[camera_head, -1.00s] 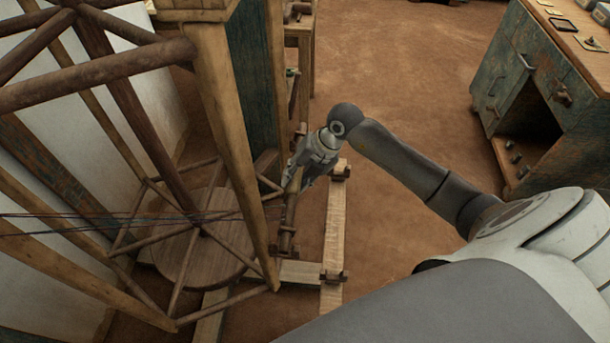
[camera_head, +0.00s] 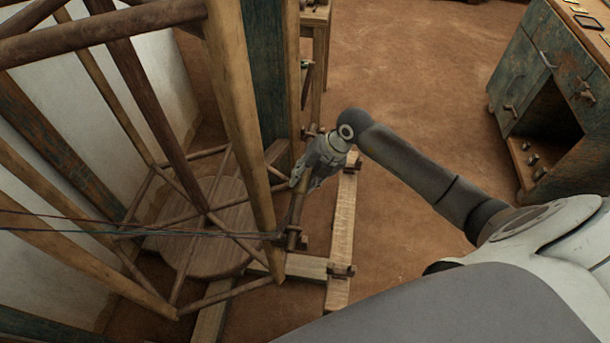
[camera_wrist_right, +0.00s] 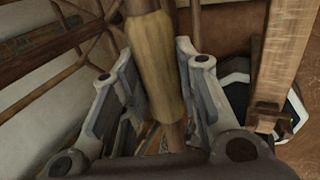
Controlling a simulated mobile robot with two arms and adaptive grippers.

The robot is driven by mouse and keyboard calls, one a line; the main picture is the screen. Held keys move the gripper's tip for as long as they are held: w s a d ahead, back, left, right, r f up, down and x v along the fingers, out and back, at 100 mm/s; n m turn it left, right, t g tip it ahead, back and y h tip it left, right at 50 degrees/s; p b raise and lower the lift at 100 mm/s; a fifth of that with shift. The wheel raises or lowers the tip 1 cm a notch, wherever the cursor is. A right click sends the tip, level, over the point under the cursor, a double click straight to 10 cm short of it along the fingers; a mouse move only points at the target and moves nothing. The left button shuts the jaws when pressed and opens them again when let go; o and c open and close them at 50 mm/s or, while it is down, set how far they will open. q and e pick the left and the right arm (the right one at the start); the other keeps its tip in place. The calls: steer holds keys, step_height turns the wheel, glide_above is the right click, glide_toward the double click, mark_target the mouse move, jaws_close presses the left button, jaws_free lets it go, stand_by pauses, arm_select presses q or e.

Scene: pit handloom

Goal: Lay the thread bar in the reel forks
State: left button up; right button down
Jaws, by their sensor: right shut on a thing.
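My right gripper (camera_head: 303,180) is low beside the big wooden reel (camera_head: 252,130) in the head view. It is shut on the thread bar, whose pale wooden sleeve (camera_wrist_right: 153,65) shows between the fingers in the right wrist view. A thinner dark rod (camera_wrist_right: 175,137) continues below the sleeve. In the head view, dark threads (camera_head: 150,229) run from the left edge to the bar's near end, close to a dark wooden fitting (camera_head: 303,242). I cannot tell whether the bar touches a fork. The forks are not clearly made out. My left gripper is not in view.
A floor frame of pale beams (camera_head: 341,235) with dark pegs (camera_head: 340,270) lies beside the reel. A round wooden disc (camera_head: 225,250) is under the reel. A worn blue cabinet (camera_head: 530,75) stands at the right. The brown floor between is clear.

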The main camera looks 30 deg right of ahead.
steer(key=c, duration=1)
jaws_free()
steer(key=shift+c, duration=0.2)
steer(key=v, duration=1.2)
